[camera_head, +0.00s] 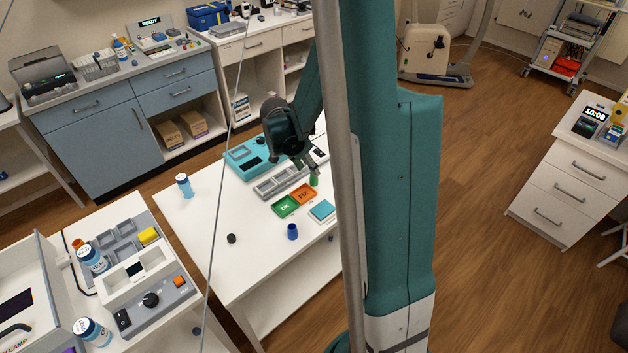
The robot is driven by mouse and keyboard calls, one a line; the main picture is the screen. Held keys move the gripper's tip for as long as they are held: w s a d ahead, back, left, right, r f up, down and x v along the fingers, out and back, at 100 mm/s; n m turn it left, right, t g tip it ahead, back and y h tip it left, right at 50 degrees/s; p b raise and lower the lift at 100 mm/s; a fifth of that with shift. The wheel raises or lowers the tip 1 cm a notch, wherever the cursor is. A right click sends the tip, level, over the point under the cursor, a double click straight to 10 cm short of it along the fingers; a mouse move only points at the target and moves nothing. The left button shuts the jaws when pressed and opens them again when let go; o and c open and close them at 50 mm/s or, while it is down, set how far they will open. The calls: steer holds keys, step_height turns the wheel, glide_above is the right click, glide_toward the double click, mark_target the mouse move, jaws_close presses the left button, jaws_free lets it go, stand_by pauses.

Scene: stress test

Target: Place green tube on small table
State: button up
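A small green item (314,180), which looks like the green tube, shows just below my gripper (309,168), above or on the white table (205,235) in the middle. The dark wrist hides most of the fingers, so I cannot tell whether they are shut on it or apart from it. I cannot tell whether the tube touches the table. The white table is low and partly hidden by my arm on its right side.
A device-covered bench (185,325) adjoins at left.

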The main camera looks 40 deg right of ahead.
mark_target(314, 179)
steer(key=shift+x, duration=1.1)
steer(key=shift+f, duration=0.1)
steer(key=shift+b+x, duration=0.7)
steer(key=shift+x, duration=1.8)
steer(key=c, duration=0.9)
